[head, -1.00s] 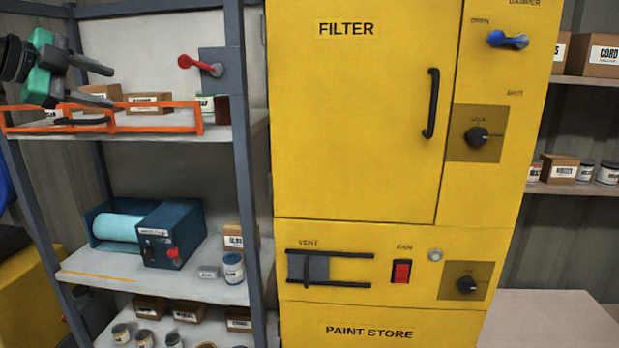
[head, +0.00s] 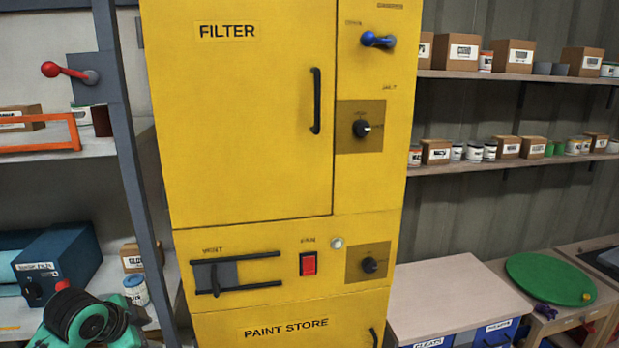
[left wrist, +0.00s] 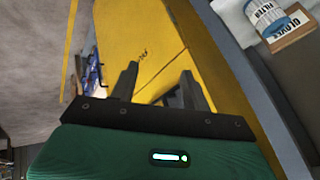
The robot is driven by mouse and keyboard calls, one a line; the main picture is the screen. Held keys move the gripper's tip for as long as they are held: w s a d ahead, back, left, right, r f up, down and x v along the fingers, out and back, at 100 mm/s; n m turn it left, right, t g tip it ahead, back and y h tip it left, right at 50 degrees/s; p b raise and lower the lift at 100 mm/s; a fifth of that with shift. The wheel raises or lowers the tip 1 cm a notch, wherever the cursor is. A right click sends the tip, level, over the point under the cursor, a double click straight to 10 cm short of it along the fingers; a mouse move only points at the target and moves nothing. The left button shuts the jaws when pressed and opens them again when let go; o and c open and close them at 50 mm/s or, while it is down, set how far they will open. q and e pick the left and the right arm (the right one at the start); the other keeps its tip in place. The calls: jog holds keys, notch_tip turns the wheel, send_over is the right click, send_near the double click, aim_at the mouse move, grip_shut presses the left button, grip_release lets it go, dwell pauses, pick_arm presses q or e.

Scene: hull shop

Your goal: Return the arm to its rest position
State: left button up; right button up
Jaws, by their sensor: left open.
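My left gripper (left wrist: 158,84) is open in the left wrist view, with its two dark fingers apart and nothing between them. Behind the fingers in that view is a yellow surface, seen at a tilt. In the head view, the green and black wrist of my left arm shows at the bottom left, in front of the lower shelves; its fingertips are not clear there. My right gripper is in neither view.
The yellow paint store cabinet (head: 250,130) fills the middle. A grey shelf post (head: 125,150) and a teal machine (head: 65,255) stand left. A bench (head: 455,295) and a green disc (head: 548,279) are at right. A labelled box (left wrist: 293,28) shows in the wrist view.

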pick_arm(q)
jog(key=s+d+f+n+g, duration=0.1)
jog(key=s+d+f+n, duration=0.1)
jog(key=s+d+f, duration=0.35)
jog(key=s+d+f+n+g, duration=0.1)
jog(key=s+d+f+n, duration=0.15)
jog(key=s+f, duration=0.6)
jog(key=s+d+f+n+g+y, duration=0.1)
jog(key=s+d+f+n, duration=0.15)
jog(key=s, duration=0.55)
jog(key=s+d+f+n+g, duration=0.1)
jog(key=s+d+f+n, duration=0.15)
jog(key=s, duration=0.55)
notch_tip(320, 180, down, 34)
jog(key=b, duration=0.1)
jog(key=s+a+f+g, duration=0.1)
jog(key=s+a+f, duration=0.1)
jog(key=s+f, duration=0.7)
jog(key=s+a+f+m+g+b, duration=0.1)
jog(key=s+a+f, duration=0.1)
jog(key=s+f, duration=0.8)
jog(key=shift+a, duration=0.15)
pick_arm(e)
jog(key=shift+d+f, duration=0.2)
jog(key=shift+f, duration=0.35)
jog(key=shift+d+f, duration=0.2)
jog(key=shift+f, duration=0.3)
